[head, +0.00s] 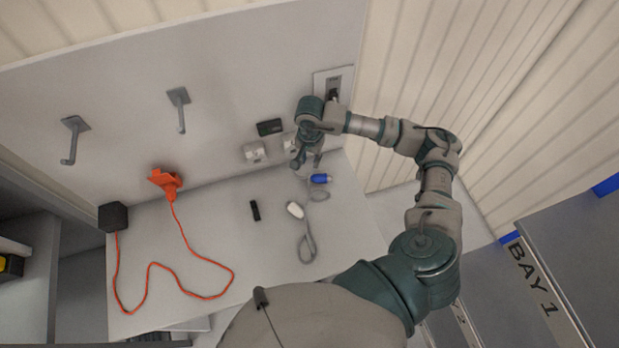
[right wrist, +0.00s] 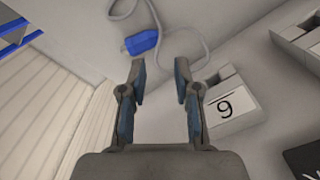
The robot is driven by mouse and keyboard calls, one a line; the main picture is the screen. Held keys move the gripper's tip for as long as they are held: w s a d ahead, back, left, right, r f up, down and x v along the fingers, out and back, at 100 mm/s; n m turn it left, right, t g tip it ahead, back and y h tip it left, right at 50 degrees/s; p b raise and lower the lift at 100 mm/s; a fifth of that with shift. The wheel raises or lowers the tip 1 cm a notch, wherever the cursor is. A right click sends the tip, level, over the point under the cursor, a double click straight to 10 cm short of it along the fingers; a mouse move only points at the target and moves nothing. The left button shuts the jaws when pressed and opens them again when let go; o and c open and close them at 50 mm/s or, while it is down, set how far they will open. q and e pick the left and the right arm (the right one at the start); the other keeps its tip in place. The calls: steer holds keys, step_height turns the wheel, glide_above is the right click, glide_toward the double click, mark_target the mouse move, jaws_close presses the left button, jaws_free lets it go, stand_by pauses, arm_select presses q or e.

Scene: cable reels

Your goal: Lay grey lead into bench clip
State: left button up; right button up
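The grey lead (head: 307,246) lies loosely looped on the bench (head: 210,235), with a blue plug (head: 320,178) near the wall and a white connector (head: 295,210) nearer me. My right gripper (head: 304,162) is above the bench's back edge, close to the blue plug. In the right wrist view its fingers (right wrist: 160,72) are apart with nothing between them. The blue plug (right wrist: 142,42) and lead (right wrist: 190,32) lie beyond the fingertips there. A small black strip (head: 255,210) lies on the bench; I cannot tell whether it is the clip. My left gripper is out of view.
An orange cord (head: 205,262) runs from an orange plug (head: 166,182) to a black box (head: 113,217) on the left. Pale wall boxes (head: 255,152), one marked 9 (right wrist: 225,106), are close to my right gripper. Two hooks (head: 180,108) project from the wall.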

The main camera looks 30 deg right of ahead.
steer(key=f+b, duration=0.1)
steer(key=f, duration=0.1)
steer(key=f+b, duration=0.2)
steer(key=f, duration=0.1)
steer(key=f+b, duration=0.1)
steer(key=f, duration=0.2)
steer(key=shift+a, duration=0.25)
steer(key=shift+f+b, duration=0.25)
steer(key=shift+b, duration=0.2)
steer(key=shift+d, duration=0.1)
steer(key=shift+c, duration=0.3)
jaws_close()
steer(key=shift+r, duration=0.1)
